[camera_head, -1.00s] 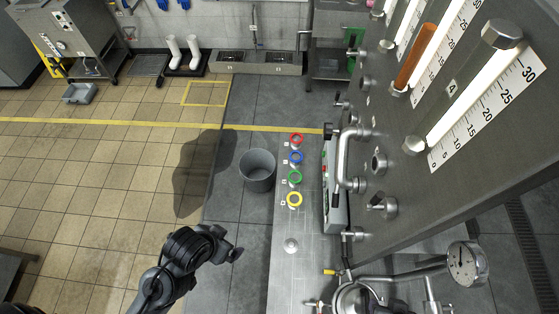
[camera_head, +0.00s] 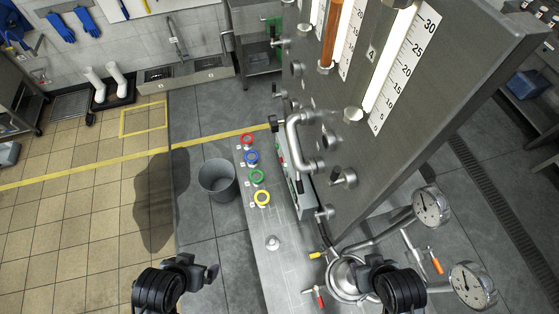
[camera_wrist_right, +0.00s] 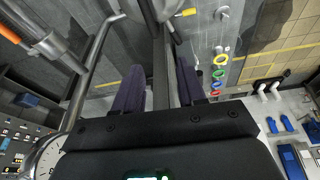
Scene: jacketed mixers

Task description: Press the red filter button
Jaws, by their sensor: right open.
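A red ring (camera_head: 247,139) is the farthest of a row of coloured rings on the narrow steel top (camera_head: 290,285). A blue ring (camera_head: 251,157), a green ring (camera_head: 257,176) and a yellow ring (camera_head: 262,198) follow it toward me. The ring row also shows small in the right wrist view, with the yellow ring (camera_wrist_right: 223,59) clearest. No separate filter button can be made out. My right gripper (camera_wrist_right: 160,88) is open and empty, well short of the rings; its arm shows at the lower right in the head view. My left gripper (camera_head: 205,272) is at the lower left, away from the rings; its jaws are unclear.
A large grey gauge panel (camera_head: 455,75) with pipes overhangs the right side. A grey box (camera_head: 299,185) stands beside the rings. Pressure gauges (camera_head: 431,206) and a steel vessel (camera_head: 346,277) are near my right arm. A grey bucket (camera_head: 217,183) stands left of the rings.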

